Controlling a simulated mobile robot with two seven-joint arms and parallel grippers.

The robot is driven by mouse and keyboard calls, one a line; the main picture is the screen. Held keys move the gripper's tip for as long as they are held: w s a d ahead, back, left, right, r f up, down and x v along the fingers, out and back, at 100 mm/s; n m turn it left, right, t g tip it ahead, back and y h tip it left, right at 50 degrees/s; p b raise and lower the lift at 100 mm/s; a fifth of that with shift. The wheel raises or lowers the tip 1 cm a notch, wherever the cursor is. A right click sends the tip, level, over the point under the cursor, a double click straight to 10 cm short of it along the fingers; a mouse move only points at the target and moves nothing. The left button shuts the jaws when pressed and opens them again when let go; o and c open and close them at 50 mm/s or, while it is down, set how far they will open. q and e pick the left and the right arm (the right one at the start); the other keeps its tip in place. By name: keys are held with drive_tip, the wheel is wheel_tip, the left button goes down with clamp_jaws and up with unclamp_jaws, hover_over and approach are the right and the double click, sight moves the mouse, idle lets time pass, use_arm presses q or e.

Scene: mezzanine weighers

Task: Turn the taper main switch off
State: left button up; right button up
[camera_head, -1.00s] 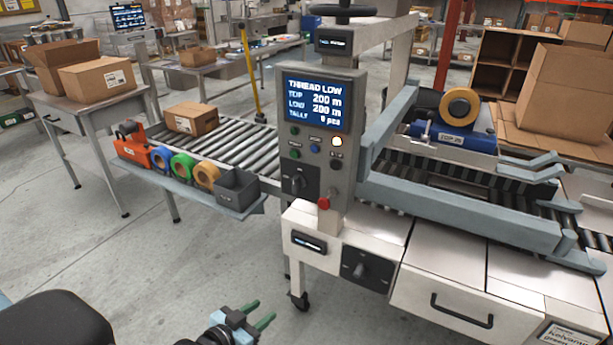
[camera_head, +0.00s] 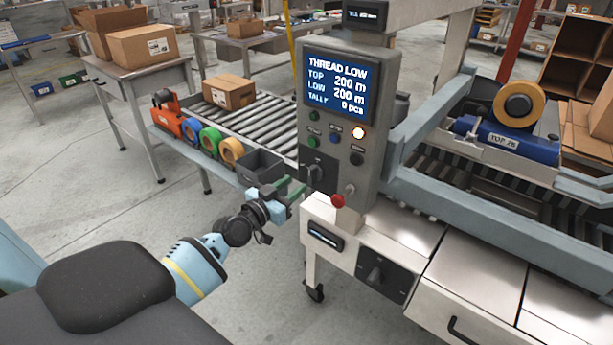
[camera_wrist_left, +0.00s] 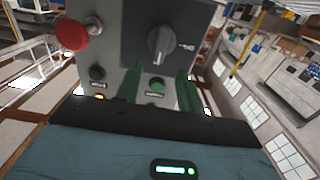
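The taper's grey control panel (camera_head: 338,115) stands at centre with a lit screen (camera_head: 337,84). A black rotary switch (camera_head: 315,174) is low on its front; its knob (camera_wrist_left: 160,45) also shows in the left wrist view, with an unreadable mark beside it. A second rotary switch (camera_head: 374,274) is on the white cabinet below. I cannot tell from labels which is the main switch. My left gripper (camera_head: 293,188) is in front of the panel's lower left, near the upper switch. Its green fingers (camera_wrist_left: 158,76) are apart and empty, with a green button (camera_wrist_left: 157,87) showing between them. My right gripper is not in view.
A grey bin (camera_head: 262,168) and tape rolls (camera_head: 231,149) lie left, beside the roller conveyor (camera_head: 268,122). Open floor lies below them.

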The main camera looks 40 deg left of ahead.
sight(309, 174)
use_arm(q)
drive_tip(key=shift+w+d+b, duration=0.15)
drive_tip(key=shift+w+b, duration=0.05)
drive_tip(key=shift+w, duration=1.35)
drive_tip(key=shift+w+d+b, duration=0.15)
drive_tip(key=shift+w, duration=1.4)
clamp_jaws()
